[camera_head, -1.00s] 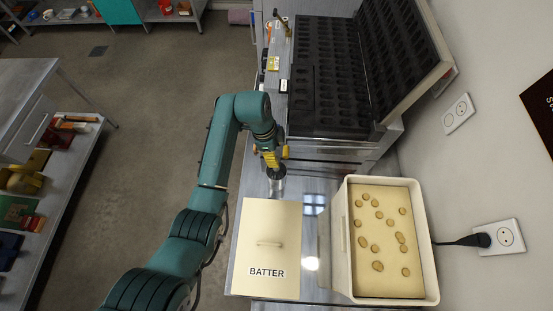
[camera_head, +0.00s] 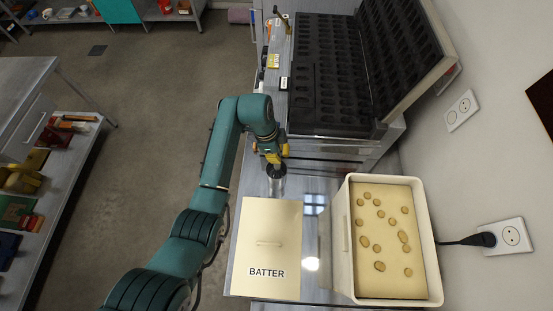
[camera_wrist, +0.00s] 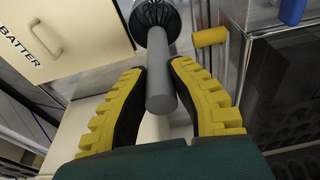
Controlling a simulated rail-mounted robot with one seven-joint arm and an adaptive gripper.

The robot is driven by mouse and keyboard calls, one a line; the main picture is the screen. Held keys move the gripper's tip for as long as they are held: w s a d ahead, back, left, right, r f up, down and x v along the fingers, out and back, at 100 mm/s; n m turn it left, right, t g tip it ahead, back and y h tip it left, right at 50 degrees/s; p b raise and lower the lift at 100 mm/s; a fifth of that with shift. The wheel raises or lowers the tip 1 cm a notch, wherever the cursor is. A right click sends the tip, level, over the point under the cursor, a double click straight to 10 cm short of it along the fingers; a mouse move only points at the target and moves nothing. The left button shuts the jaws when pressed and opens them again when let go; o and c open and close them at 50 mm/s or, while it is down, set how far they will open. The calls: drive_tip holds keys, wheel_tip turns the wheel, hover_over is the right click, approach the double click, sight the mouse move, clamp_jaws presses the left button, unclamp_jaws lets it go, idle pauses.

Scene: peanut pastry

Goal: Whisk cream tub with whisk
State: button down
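The whisk (camera_wrist: 161,85) shows in the wrist view with its grey handle pointing toward the camera and its wire head at the top edge. My gripper (camera_wrist: 160,68) has yellow-and-black fingers on both sides of the handle, with the tips appearing to touch it. In the head view, my gripper (camera_head: 275,168) is beside the counter's left edge, above a small shiny grey cylindrical shape (camera_head: 277,187). I cannot tell whether that shape is the whisk or the cream tub. No cream surface is clearly visible.
A cream-coloured box lid marked BATTER (camera_head: 268,225) lies just in front of the gripper. A white tray with small pastry pieces (camera_head: 345,255) stands to its right. A dark moulded waffle-type iron (camera_head: 325,100) stands open behind. A yellow handle (camera_wrist: 210,37) is close right of the whisk.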

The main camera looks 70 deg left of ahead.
wheel_tip(320, 180, up, 10)
drive_tip(key=p, duration=0.9)
drive_tip(key=shift+r+p, duration=0.1)
drive_tip(key=shift+p, duration=0.2)
drive_tip(key=shift+r+p, duration=0.3)
drive_tip(key=shift+r, duration=2.05)
